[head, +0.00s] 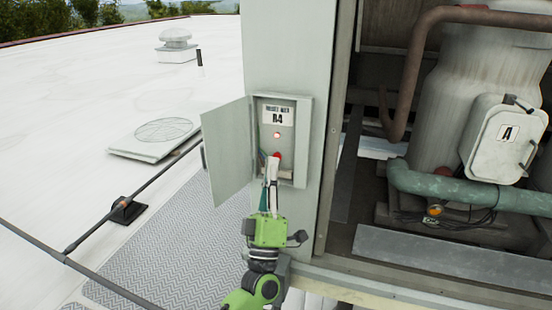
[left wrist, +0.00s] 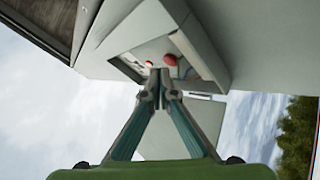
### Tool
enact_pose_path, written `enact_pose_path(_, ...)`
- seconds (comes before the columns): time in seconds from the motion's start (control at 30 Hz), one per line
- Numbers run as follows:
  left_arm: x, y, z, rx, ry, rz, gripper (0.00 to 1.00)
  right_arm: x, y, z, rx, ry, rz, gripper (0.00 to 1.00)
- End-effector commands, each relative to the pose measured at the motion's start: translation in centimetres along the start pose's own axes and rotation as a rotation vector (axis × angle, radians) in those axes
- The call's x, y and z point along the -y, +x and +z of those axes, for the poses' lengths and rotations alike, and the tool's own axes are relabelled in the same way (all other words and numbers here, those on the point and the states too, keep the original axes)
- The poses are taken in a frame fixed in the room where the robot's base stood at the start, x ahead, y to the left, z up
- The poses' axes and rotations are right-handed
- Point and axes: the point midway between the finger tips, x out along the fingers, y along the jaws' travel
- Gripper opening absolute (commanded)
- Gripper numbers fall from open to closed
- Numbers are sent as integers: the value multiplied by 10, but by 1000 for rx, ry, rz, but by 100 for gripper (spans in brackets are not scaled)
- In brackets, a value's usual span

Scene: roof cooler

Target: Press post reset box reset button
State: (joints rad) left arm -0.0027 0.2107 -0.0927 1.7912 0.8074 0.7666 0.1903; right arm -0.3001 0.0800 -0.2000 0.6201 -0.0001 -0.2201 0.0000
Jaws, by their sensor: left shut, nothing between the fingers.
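In the left wrist view the button (left wrist: 170,59) is a red dome just beyond the fingertips. My left gripper (head: 272,165) is shut and empty, its tips at the box opening by the button. I cannot tell whether they touch it. The fingers partly cover the button in the head view. My right gripper is not in view.
The post (head: 283,50) stands at the corner of a machine bay with pipes (head: 440,186) and a white hatch marked A (head: 506,138) on the right. A rail (head: 100,280) crosses the lower left. The white roof (head: 90,90) is mostly open beyond.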

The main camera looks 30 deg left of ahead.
Motion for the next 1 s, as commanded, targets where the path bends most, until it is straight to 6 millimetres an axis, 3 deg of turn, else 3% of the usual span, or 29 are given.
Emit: enact_pose_path(1.0, 4, 6, 5, 1, 0, 0, 0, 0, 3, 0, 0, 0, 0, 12)
